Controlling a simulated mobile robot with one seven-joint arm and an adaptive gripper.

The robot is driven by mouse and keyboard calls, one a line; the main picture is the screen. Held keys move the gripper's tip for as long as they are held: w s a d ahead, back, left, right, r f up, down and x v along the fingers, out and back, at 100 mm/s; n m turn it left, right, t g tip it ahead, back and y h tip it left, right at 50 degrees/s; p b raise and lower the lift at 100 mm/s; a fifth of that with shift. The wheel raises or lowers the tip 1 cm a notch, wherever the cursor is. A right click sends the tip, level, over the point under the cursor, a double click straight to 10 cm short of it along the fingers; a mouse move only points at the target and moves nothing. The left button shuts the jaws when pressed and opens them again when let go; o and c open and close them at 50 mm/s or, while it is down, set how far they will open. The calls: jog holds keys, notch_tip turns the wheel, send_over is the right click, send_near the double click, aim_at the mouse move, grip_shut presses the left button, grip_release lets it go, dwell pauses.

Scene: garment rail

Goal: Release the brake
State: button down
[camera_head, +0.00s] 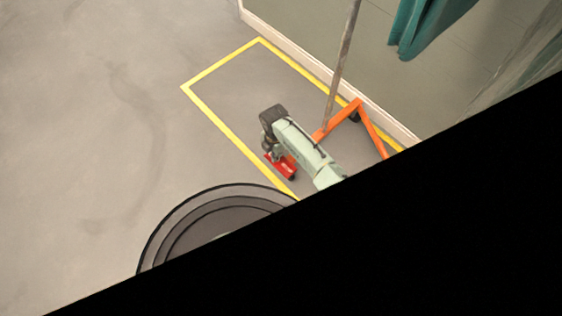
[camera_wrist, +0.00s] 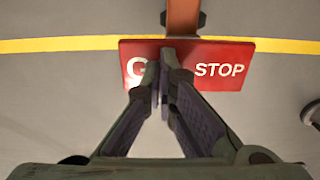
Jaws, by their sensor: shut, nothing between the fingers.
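The brake pedal is a red plate (camera_wrist: 220,57) marked "STOP" on its right and a partly hidden word starting with "G" on its left. It joins an orange bar (camera_wrist: 183,17) of the rail's base in the wrist view. My gripper (camera_wrist: 165,60) is shut and empty, its fingertips over the plate's middle, left of "STOP". I cannot tell whether they touch it. In the head view the red plate (camera_head: 290,172) shows partly under my arm, and my gripper (camera_head: 270,150) is mostly hidden there. The garment rail has an orange base (camera_head: 372,133) and a grey upright post (camera_head: 342,62).
Yellow floor lines (camera_head: 222,118) frame the rail's bay beside the wall (camera_head: 310,30). A teal garment (camera_head: 430,22) hangs at the upper right. A dark caster (camera_wrist: 311,114) shows at the wrist view's right edge. Open floor (camera_head: 90,130) lies left; black covers the head view's lower right.

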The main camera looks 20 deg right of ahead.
jog(key=shift+r+p, duration=2.95)
jog(key=shift+r, duration=0.6)
jog(key=shift+f, duration=0.1)
